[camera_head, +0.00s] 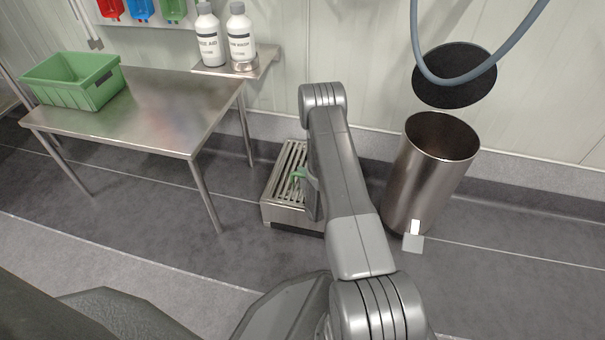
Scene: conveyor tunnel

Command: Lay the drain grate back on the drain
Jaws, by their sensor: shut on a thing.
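The drain grate (283,178) is a steel piece with parallel slats, in the middle of the head view, near the foot of the wall. My arm covers part of the grate's right side. A plain steel face (290,214) shows at its front edge, with a dark strip below it. The drain opening itself cannot be made out; the grate and my arm may hide it.
A steel table (150,100) with a green crate (90,92) stands to the left. Two white bottles (208,38) stand on a wall shelf (262,66). A tall steel bin (425,185) stands to the right, its dark lid (455,90) behind. Grey floor is clear in front.

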